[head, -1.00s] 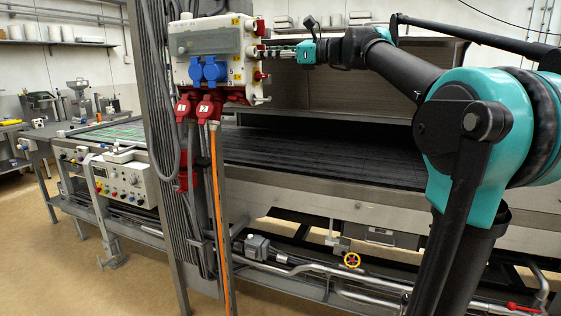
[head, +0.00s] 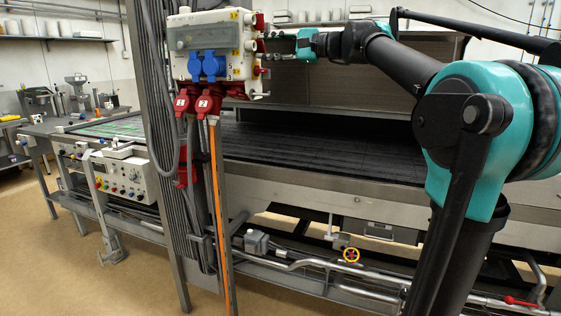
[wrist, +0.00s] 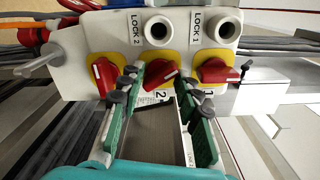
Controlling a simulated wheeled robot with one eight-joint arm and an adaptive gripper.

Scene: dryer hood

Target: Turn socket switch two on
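The white socket box (head: 243,68) is mounted on the column at upper left in the head view. In the wrist view, its side has three red rotary switches on yellow plates. The middle switch (wrist: 161,76), with a "2" printed by it, is switch two; its handle is tilted. My gripper (wrist: 157,80) is open, its green fingers with grey tips on either side of switch two. I cannot tell if a fingertip touches it. The right switch (wrist: 217,72) is by a "1"; the left switch (wrist: 104,76) is just beside the left finger. In the head view my gripper (head: 266,46) is at the box's right side.
Two round lock ports (wrist: 157,30) (wrist: 224,27) sit above the switches. Metal toggles stick out at both box edges. Blue sockets (head: 208,66) and red plugs (head: 204,102) are on the box front. The dark conveyor bed (head: 320,150) extends behind and below the arm.

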